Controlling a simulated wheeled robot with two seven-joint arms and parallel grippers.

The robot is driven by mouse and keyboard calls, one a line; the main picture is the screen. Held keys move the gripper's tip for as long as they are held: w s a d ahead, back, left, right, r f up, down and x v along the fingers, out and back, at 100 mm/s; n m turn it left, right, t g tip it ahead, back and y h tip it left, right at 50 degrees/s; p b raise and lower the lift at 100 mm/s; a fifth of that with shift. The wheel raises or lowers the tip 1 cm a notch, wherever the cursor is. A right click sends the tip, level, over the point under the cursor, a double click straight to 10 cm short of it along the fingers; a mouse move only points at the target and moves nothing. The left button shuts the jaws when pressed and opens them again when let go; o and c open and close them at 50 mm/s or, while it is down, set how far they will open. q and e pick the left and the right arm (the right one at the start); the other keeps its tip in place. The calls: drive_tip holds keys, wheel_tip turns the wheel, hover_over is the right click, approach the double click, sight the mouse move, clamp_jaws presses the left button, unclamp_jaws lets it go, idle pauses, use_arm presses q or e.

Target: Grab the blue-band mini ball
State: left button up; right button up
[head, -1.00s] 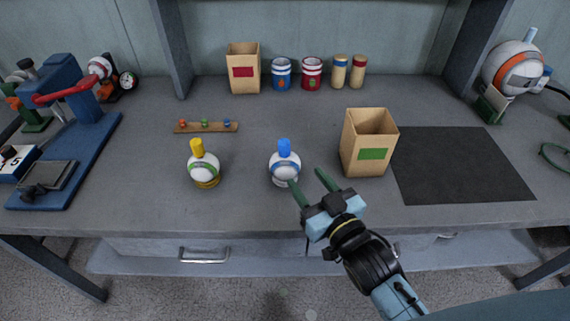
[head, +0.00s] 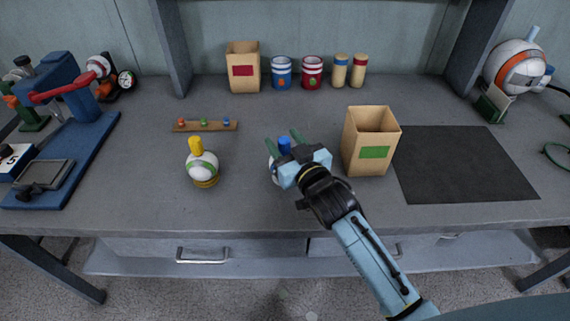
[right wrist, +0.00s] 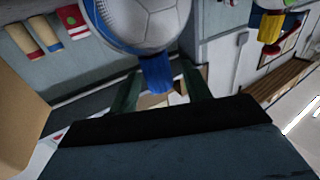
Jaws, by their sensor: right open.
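The blue-band mini ball (head: 273,172) is white with a blue top piece (head: 284,145) and stands on the table, mostly hidden behind my right gripper in the head view. My right gripper (head: 283,138) is open, its green fingers above and around the ball's top. In the right wrist view, the white ball (right wrist: 150,20) with its blue band fills the top, and its blue top piece (right wrist: 156,74) lies between the two open fingers (right wrist: 160,92). Contact with the fingers cannot be told. My left gripper is not in view.
A green-band ball with a yellow top (head: 202,166) stands to the left. An open box with a green label (head: 354,145) stands close on the right, beside a dark mat (head: 460,165). A small rack (head: 205,126) lies behind. A blue press (head: 75,135) stands far left.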

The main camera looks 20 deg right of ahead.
drive_tip(key=shift+w, duration=0.1)
clamp_jaws()
idle(0.3)
